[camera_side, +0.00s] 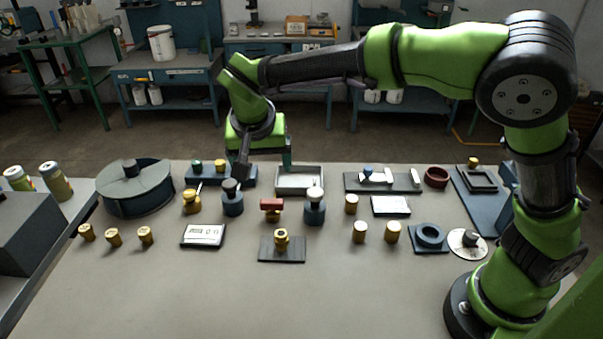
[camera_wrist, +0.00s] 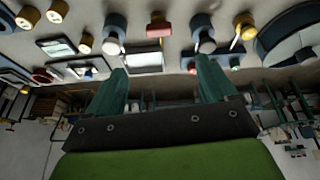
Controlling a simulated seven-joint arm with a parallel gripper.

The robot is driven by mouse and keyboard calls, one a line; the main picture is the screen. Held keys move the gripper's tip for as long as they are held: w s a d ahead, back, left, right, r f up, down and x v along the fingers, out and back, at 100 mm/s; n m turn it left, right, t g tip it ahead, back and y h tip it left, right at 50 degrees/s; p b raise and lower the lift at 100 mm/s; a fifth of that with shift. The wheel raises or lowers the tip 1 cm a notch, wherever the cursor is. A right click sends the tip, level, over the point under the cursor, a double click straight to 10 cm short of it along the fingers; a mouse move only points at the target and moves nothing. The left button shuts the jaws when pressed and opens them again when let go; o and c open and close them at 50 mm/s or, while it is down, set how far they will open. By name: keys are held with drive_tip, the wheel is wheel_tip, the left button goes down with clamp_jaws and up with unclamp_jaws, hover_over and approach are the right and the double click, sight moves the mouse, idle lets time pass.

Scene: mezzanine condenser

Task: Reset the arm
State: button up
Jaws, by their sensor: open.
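My gripper (camera_side: 265,160) is green with dark teal fingers. In the side view it hangs over the back part of the grey table (camera_side: 190,290), behind the row of dark blue and yellow parts. In the wrist view my gripper (camera_wrist: 163,80) shows two separated fingers with nothing between them. That view appears upside down, with the table parts along the top. My arm reaches left from its base at the table's right side, with the forearm roughly level. The exact gap between the fingers and the parts below is hard to tell.
A blue-grey round vessel (camera_side: 138,195) stands at left. A red-topped valve (camera_side: 271,208), a light tray (camera_side: 299,181) and several brass pieces fill the middle. A digital display (camera_side: 204,235) and a yellow fitting on a dark plate (camera_side: 281,241) lie nearer. The front table area is clear.

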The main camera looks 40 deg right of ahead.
drive_tip(key=s+d+r+n+t+y, duration=0.2)
drive_tip(key=s+d, duration=0.4)
drive_tip(key=s, duration=0.4)
drive_tip(key=s+d+r+n+t+y, duration=0.2)
drive_tip(key=s+d+r+y, duration=0.1)
drive_tip(key=s+d, duration=0.4)
drive_tip(key=s, duration=0.3)
drive_tip(key=shift+s+r, duration=0.2)
drive_tip(key=shift+r, duration=0.05)
